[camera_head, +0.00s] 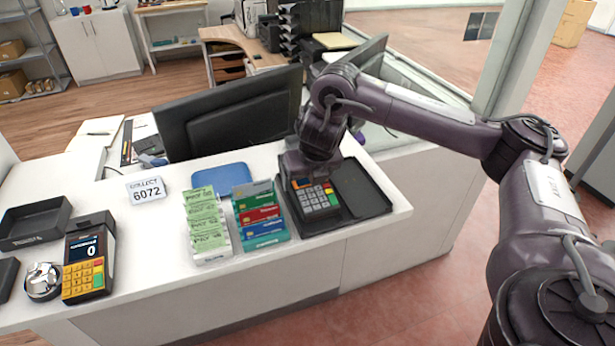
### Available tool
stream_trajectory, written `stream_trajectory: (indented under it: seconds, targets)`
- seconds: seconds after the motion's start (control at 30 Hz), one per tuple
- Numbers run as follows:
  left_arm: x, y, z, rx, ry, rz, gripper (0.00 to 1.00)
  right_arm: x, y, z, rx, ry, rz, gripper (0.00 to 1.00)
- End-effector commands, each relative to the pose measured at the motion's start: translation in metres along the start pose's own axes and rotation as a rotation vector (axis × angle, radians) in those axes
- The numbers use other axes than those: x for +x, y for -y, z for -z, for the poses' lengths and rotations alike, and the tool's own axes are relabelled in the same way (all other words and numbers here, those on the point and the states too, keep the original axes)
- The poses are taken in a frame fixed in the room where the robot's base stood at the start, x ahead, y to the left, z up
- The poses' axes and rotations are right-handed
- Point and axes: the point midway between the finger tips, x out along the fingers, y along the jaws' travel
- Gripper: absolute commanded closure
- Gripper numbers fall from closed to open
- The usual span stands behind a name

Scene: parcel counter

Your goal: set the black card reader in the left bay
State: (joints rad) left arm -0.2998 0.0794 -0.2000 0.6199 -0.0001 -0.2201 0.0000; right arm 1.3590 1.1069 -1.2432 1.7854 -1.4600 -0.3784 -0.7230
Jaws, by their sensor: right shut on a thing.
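The black card reader (316,200) has grey keys, with a few red, yellow and green ones, and an orange strip at its top edge. It is at the left bay of a black two-bay tray (333,226); I cannot tell whether it rests on the bay floor or is slightly above it. The tray's right bay (361,188) is empty. My right gripper (309,174) comes down from above and is shut on the reader's far end, hiding that end and part of the bay. My left gripper is not in view.
Left of the tray stand a card rack (260,217) and a stack of green slips (206,228). A blue pad (222,178) lies behind. A yellow-keyed terminal (86,265), a metal bell (43,282) and an empty black tray (35,224) are far left. A monitor (230,112) stands behind.

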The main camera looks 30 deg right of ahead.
Motion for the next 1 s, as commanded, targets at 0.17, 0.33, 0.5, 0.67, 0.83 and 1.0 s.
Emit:
stream_trajectory:
  seconds: [0.17,0.33,0.5,0.67,0.83,1.0]
  targets:
    - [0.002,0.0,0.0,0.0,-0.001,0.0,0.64,0.002,0.0,0.0,0.001,0.002,-0.001,0.57]
    - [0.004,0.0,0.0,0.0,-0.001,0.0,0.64,0.005,0.0,0.002,0.0,0.002,-0.001,0.57]
    - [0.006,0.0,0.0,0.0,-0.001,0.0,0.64,0.008,0.0,0.003,0.0,0.002,-0.001,0.57]
    - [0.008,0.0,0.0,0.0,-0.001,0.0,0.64,0.011,0.0,0.004,0.0,0.002,-0.001,0.57]
    - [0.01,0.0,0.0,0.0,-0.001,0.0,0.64,0.014,0.0,0.005,0.0,0.002,-0.001,0.57]
    - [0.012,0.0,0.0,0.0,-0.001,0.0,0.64,0.017,0.0,0.007,0.0,0.002,-0.001,0.57]
